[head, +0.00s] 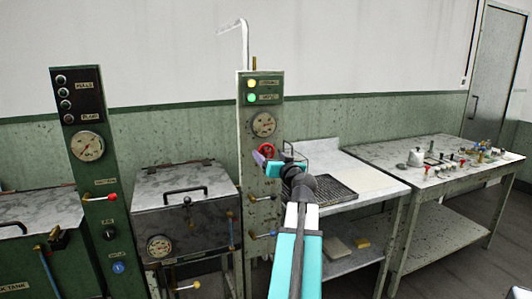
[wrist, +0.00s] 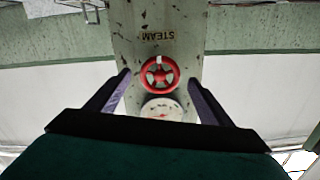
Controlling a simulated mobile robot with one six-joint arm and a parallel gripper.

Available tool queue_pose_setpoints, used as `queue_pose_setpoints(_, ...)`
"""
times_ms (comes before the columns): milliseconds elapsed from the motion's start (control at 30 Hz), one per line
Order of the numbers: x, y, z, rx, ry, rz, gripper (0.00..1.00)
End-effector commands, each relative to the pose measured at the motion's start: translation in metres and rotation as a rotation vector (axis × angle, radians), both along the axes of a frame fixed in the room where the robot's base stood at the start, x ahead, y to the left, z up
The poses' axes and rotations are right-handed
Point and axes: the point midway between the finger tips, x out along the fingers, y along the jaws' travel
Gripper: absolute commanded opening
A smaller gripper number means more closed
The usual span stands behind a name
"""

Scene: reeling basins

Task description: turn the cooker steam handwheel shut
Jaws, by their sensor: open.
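The cooker steam handwheel is a red spoked wheel (wrist: 159,73) on a pale green panel. In the wrist view the word STEAM shows upside down beside it, and a white mark sits on its rim. In the head view the red wheel (head: 266,151) is partly hidden behind my gripper (head: 264,160). In the wrist view the two purple fingers of my gripper (wrist: 159,88) stand apart, one on each side of the wheel, with clear gaps. Nothing is held. I cannot tell how far the fingertips are from the wheel.
A round gauge (head: 263,124) and two lit green-yellow lamps (head: 251,91) sit above the wheel on the panel. A lidded metal cooker (head: 185,195) stands left. A bench with a black rack (head: 330,188) stands right, and a table (head: 440,160) with small fittings is beyond.

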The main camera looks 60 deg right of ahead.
Motion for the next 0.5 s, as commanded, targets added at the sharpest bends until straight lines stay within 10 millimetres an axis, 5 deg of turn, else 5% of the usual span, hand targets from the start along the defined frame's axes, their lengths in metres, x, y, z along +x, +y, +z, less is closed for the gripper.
queue_pose_setpoints(500,0.036,-0.026,0.000,-0.001,0.000,0.001,0.74)
